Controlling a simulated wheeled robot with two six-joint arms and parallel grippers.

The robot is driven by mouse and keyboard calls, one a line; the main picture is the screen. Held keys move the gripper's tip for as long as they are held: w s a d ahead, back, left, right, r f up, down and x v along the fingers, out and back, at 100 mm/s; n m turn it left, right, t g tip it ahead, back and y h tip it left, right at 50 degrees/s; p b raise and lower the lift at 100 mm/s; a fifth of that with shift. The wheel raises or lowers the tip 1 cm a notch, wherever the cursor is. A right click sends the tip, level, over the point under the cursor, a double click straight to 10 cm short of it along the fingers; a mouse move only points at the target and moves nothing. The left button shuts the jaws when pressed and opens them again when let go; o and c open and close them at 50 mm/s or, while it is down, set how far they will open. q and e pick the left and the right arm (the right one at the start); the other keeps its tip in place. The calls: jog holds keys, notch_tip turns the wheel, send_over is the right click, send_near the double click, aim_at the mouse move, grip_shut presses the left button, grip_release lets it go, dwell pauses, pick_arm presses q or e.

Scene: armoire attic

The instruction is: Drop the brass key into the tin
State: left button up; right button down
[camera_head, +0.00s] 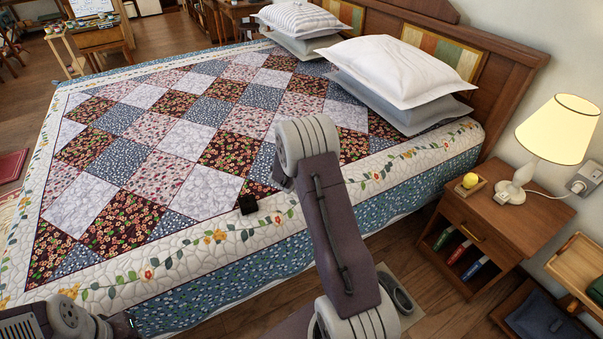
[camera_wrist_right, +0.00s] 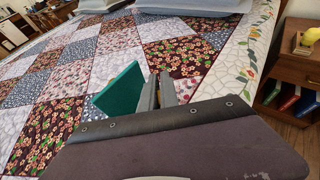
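I cannot make out a brass key or a tin in either view. My right gripper (camera_wrist_right: 160,88) shows in the right wrist view as two narrow grey fingers close together above the quilt. A flat green piece (camera_wrist_right: 120,92) stands tilted just left of them; I cannot tell whether they touch it. In the head view my right arm hides this gripper. A small black block (camera_head: 247,204) shows against the quilt left of my right arm; I cannot tell what it is. My left arm enters at the bottom left, with its fingertips outside the picture.
The bed with its patchwork quilt (camera_head: 160,150) fills the middle, pillows (camera_head: 395,70) at its head. A nightstand (camera_head: 495,222) at right bears a lit lamp (camera_head: 556,130) and a yellow object (camera_head: 470,181), with books (camera_head: 460,252) below. A wooden tray (camera_head: 580,268) is at far right.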

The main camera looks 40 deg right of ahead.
jog(key=shift+f, duration=0.25)
jog(key=c, duration=1.5)
grip_release()
jog(key=shift+c, duration=0.2)
jog(key=v, duration=0.9)
jog(key=shift+s, duration=0.1)
